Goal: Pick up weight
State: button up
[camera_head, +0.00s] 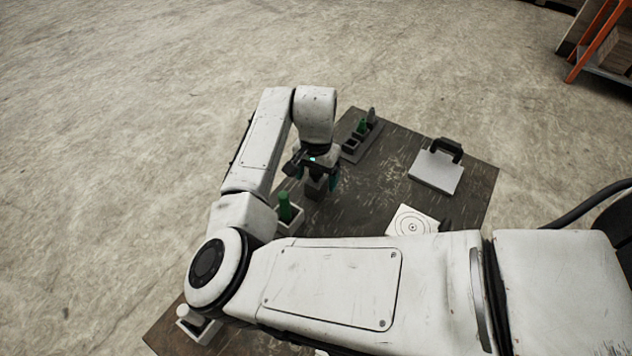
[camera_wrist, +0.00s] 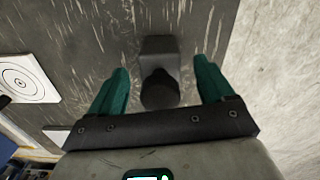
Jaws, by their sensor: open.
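The weight appears to be a grey block with a dark round knob (camera_wrist: 160,88), seen in the wrist view between my two teal fingers. In the head view its dark body (camera_head: 315,188) shows on the table under my wrist, partly hidden by the gripper. My gripper (camera_wrist: 162,72) is open, with one finger on each side of the weight and a visible gap on both sides. In the head view my gripper (camera_head: 320,180) points down over the dark table. I cannot tell the exact height of the fingertips.
The dark scratched table (camera_head: 385,180) also holds a grey holder with a green item (camera_head: 362,127), a white box with a green item (camera_head: 285,208), a light plate with a dark handle (camera_head: 437,170) and a white target plate (camera_head: 411,220). A white-topped item (camera_head: 190,315) stands front left.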

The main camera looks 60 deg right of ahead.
jog(key=shift+f, duration=0.1)
jog(key=shift+c, duration=0.3)
grip_shut()
dwell(0.4)
